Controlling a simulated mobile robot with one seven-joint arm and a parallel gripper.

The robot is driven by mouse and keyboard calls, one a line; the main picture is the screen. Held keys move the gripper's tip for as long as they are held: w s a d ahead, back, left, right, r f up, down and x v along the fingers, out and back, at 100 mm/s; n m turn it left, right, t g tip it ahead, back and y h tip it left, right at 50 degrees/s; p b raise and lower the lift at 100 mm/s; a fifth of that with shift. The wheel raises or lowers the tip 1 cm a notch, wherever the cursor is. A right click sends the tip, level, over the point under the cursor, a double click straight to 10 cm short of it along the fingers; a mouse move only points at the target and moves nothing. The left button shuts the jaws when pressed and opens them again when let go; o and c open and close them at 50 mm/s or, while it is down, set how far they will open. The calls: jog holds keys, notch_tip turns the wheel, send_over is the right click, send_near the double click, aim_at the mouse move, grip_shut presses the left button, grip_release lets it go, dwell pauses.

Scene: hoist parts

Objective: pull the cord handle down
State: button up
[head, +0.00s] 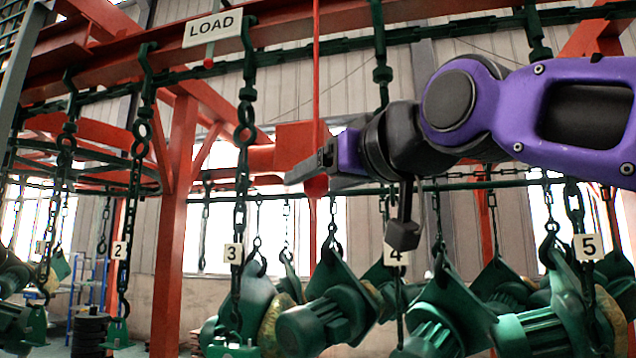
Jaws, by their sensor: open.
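A thin red cord (316,70) hangs straight down from the top of the head view, right of the LOAD sign. Its red rounded handle (316,187) shows at the lower end, just under my gripper's dark fingers. My gripper (310,172) comes in from the right on the purple arm and is open. Its fingers overlap the cord just above the handle and hide part of it. I cannot tell whether they touch the cord or handle, or whether the cord is between them.
A LOAD sign (213,29) hangs on the red overhead beam, with a small red knob (208,63) below it. Chains with hooks carry green motor-like parts (325,318) below my gripper. Number plates such as 3 (233,253) and 5 (587,247) hang among them.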

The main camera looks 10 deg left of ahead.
jog(key=shift+p+x, duration=0.3)
jog(key=shift+x, duration=1.95)
jog(key=shift+c, duration=0.2)
grip_shut()
